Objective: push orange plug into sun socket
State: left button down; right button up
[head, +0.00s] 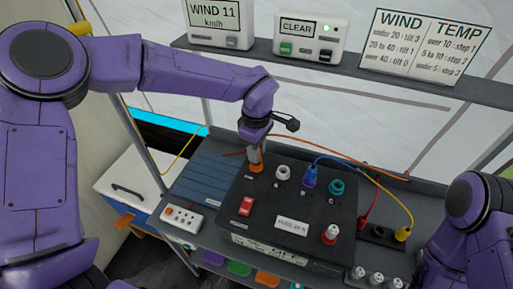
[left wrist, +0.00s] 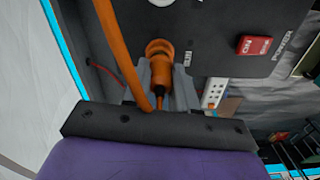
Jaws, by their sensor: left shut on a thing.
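My left gripper (head: 255,160) is at the upper left corner of the black power box (head: 268,208), pointing down. It is shut on the orange plug (left wrist: 158,72), whose orange cable loops beside the fingers in the left wrist view. The plug's front meets the orange ring of the sun socket (left wrist: 158,46); the ring also shows just below the fingertips in the head view (head: 257,168). The plug looks lined up with the socket, but I cannot tell how deep it sits. The fingers hide part of the plug. My right gripper is outside the frames.
White (head: 283,173), blue (head: 309,178) and teal (head: 336,187) sockets stand to the right on the box; a blue plug with cable is at the blue one. A red switch (head: 246,206) is in front. A white socket strip (head: 182,217) lies left. Cables arch behind.

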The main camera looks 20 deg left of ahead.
pick_arm(q)
jog(key=shift+f, duration=0.8)
jog(key=c, duration=0.8)
grip_release()
